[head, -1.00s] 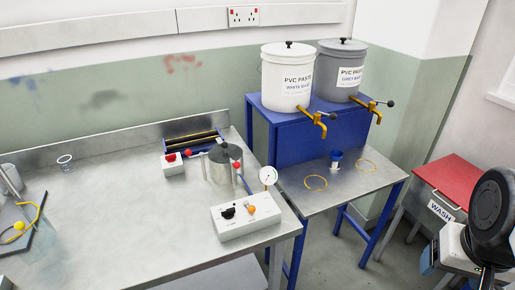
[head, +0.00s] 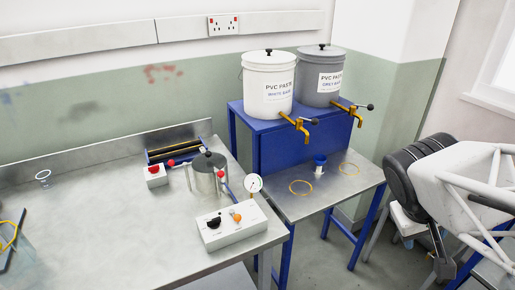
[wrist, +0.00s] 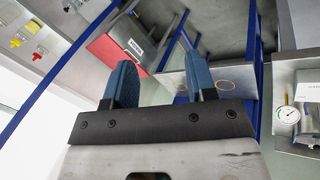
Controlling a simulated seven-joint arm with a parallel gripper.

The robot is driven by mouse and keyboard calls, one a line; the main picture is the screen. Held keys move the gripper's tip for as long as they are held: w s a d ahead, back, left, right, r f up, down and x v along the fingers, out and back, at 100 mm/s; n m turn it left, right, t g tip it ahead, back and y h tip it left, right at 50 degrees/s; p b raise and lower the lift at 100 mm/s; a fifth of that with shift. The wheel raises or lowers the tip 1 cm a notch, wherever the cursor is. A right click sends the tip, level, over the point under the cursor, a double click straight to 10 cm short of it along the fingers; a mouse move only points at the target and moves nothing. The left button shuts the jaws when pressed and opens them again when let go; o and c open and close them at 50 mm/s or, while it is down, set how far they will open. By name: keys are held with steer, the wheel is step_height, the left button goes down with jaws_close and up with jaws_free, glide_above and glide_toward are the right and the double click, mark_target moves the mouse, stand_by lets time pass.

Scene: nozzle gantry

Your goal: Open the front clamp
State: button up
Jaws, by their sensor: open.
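The metal pot (head: 207,178) with a dark lid stands on the steel bench. In the head view only my arm shows clearly, at the right.
A white control box (head: 231,228) and a gauge (head: 253,184) stand in front of the pot. A red-button box (head: 156,180) is to its left. Paste buckets with taps (head: 300,122) stand behind. The left bench is mostly clear.

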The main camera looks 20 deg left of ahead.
mark_target(220, 176)
steer(key=w+a+f+n+t+h, duration=0.35)
steer(key=w+a+n+t, duration=0.7)
steer(key=w+a, duration=0.95)
steer(key=s+a+f+n+t+y, duration=0.1)
steer(key=s+a+f+n+y, duration=0.1)
steer(key=a, duration=0.8)
steer(key=s+a+f+n+t+y, duration=0.1)
steer(key=a+f+n+y, duration=0.4)
steer(key=a, duration=0.5)
steer(key=s+a+f+n+t+y, duration=0.2)
steer(key=a+f+n+y, duration=0.1)
steer(key=a, duration=0.7)
steer(key=shift+s+a+f+n+y, duration=0.15)
steer(key=shift+s+n+y, duration=0.1)
steer(key=shift+n, duration=0.45)
steer(key=shift+s+f+n+y, duration=0.1)
steer(key=shift+f+n+y, duration=0.1)
steer(key=shift+n, duration=0.45)
steer(key=shift+r, duration=0.1)
steer(key=w+a, duration=0.1)
steer(key=w, duration=0.6)
steer(key=shift+w+a, duration=0.2)
steer(key=shift+w, duration=0.15)
steer(key=shift+c, duration=0.4)
